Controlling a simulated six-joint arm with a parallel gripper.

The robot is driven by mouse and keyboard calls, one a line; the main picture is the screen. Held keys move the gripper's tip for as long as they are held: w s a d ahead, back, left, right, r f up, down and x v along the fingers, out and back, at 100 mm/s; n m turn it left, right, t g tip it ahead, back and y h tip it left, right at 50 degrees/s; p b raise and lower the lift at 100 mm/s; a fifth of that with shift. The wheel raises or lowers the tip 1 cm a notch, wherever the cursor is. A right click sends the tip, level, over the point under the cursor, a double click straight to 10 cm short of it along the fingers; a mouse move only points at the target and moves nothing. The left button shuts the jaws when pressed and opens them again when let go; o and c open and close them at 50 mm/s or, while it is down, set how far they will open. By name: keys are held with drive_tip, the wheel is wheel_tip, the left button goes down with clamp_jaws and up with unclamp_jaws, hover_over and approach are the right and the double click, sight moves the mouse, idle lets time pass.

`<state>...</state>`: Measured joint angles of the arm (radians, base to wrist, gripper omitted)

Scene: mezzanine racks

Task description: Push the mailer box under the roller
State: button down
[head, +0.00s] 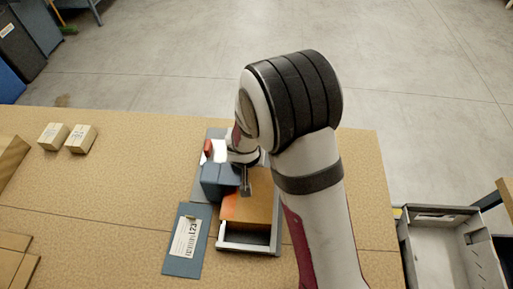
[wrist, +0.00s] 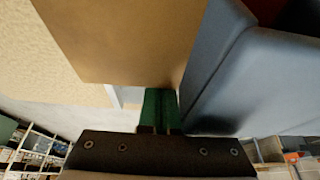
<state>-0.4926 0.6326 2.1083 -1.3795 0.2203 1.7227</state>
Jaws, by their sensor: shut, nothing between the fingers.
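The brown mailer box (head: 258,212) lies flat in a grey open-ended tray on the table. It also fills the upper middle of the wrist view (wrist: 125,40). An orange patch shows at its left side. The blue-grey housing (head: 219,182) stands at the left of the box; it also shows in the wrist view (wrist: 255,85). I cannot make out the roller itself. My gripper (head: 246,190) is shut and empty, pointing down over the box's far part beside the housing. Its green fingertips (wrist: 160,105) are at the box's edge; I cannot tell whether they touch.
The tray's pale front rim (head: 247,249) frames a dark empty strip in front of the box. A blue-grey board with a printed label (head: 186,240) lies to its left. Two small cartons (head: 67,137) sit at the far left. A grey bin (head: 450,250) stands off the table's right edge.

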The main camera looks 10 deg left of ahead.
wheel_tip(320, 180, up, 9)
idle(0.7)
